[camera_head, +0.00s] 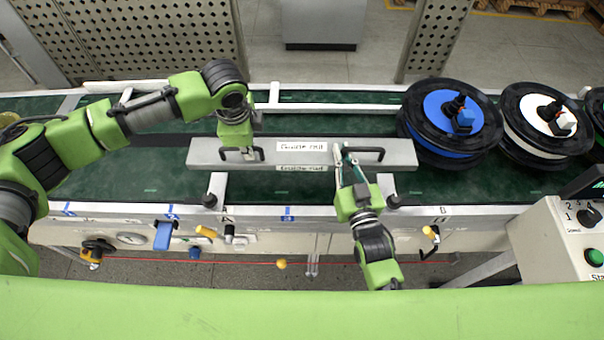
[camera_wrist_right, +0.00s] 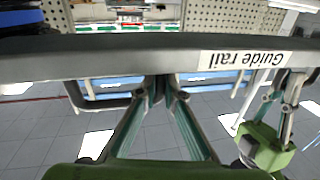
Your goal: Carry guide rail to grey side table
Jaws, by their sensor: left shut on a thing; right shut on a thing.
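The guide rail (camera_head: 235,152) is a long grey bar with a white label and a black handle near each end. It spans left to right over the green conveyor; I cannot tell whether it rests on its supports or is lifted. My left gripper (camera_head: 250,154) is shut on the left handle. My right gripper (camera_head: 345,152) is shut on the right handle. In the right wrist view the rail (camera_wrist_right: 130,60) crosses the picture with its label upside down, and my right gripper (camera_wrist_right: 167,92) is at a black handle. A grey box-like stand (camera_head: 320,28), possibly the grey side table, is behind the conveyor.
Large black reels with blue (camera_head: 450,122) and white (camera_head: 545,122) centres stand right of the rail on the conveyor (camera_head: 150,185). Perforated panels (camera_head: 150,40) stand behind at left and right of centre. A control box (camera_head: 565,240) is at right. The belt left of the rail is mostly clear.

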